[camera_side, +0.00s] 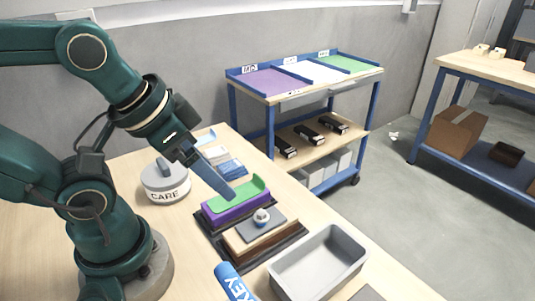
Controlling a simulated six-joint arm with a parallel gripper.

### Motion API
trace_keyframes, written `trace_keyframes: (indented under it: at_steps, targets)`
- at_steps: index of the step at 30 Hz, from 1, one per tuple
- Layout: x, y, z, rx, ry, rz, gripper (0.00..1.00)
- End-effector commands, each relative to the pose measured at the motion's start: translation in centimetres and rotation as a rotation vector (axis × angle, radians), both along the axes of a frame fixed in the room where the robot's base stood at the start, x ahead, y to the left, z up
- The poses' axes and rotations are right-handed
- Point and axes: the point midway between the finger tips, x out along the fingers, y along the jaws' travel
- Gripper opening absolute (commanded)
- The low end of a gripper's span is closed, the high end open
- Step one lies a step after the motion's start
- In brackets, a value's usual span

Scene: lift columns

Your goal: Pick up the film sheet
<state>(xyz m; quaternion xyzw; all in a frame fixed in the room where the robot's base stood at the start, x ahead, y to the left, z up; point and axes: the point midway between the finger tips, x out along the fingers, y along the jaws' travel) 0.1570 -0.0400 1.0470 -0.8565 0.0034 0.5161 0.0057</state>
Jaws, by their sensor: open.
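A thin green sheet (238,194), which looks like the film sheet, lies on top of a purple block (232,212). Its right end curls up. My gripper (224,187) reaches down from the upper left, and a long blue-grey finger ends just above or at the left part of the green sheet. I cannot tell from this view whether it touches the sheet. The gripper is open and nothing shows between its fingers. The far finger is hard to make out.
In front is a wooden block (262,238) topped by a grey plate with a knob (261,217). A grey bin (318,262), a blue cylinder (232,281) and a round grey weight marked CARE (166,184) stand nearby. Blue and white pieces (229,167) lie behind. A cart (305,82) stands beyond.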

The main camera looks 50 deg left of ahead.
Motion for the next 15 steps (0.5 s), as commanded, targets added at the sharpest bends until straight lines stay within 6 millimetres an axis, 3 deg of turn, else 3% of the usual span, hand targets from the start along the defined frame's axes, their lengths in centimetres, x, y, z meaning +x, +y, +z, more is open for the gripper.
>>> trace_keyframes:
  at_steps: [8, 15]
  targets:
    - [3.1, 0.6, 2.6, 0.040, 0.043, -0.050, 0.85]
    - [7.8, 2.3, 2.3, 0.054, 0.187, -0.054, 0.85]
